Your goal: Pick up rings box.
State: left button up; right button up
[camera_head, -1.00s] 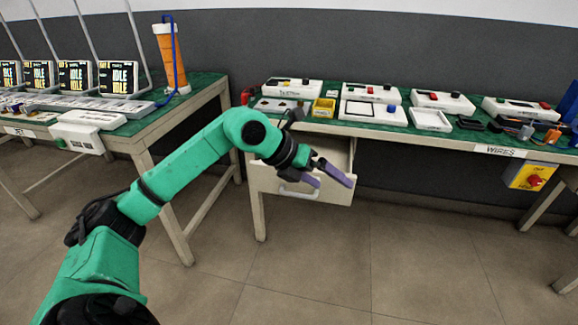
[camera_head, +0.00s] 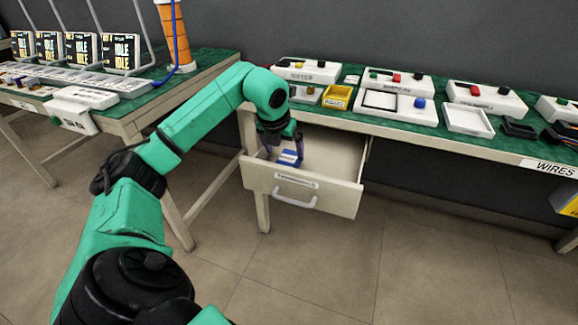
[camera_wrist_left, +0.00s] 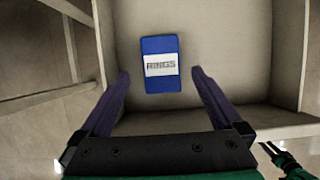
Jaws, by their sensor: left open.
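The rings box is a blue box with a white label reading RINGS (camera_wrist_left: 160,80). It lies inside the open drawer (camera_head: 330,192), toward the drawer's left side. In the head view the rings box (camera_head: 289,158) shows just below my left gripper (camera_head: 284,150). My left gripper points down into the drawer. In the left wrist view its two purple fingers (camera_wrist_left: 160,88) are apart, with the box ahead of and between them, not visibly gripped. The gap between fingertips and box is hard to judge.
The drawer's walls (camera_wrist_left: 285,60) stand around the box, and the rest of its floor looks bare. The green workbench (camera_head: 450,138) above carries a yellow bin (camera_head: 338,97), a white tray (camera_head: 468,121) and several switch boxes. Another table (camera_head: 140,105) stands at left.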

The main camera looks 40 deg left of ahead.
aim_at(287, 159)
pick_arm(q)
jog(key=x, duration=0.5)
jog(key=shift+w+f+b, duration=0.2)
jog(key=shift+f+b, duration=0.1)
jog(key=shift+b, duration=0.1)
jog(key=shift+r, duration=0.1)
jog(key=shift+c, duration=0.9)
jog(key=c, duration=1.3)
pick_arm(e)
jog(key=shift+w+a+r, duration=0.15)
jog(key=shift+r, duration=0.4)
jog(key=shift+w+a+r, duration=0.1)
jog(key=shift+w+r, duration=0.05)
jog(key=shift+r, duration=0.35)
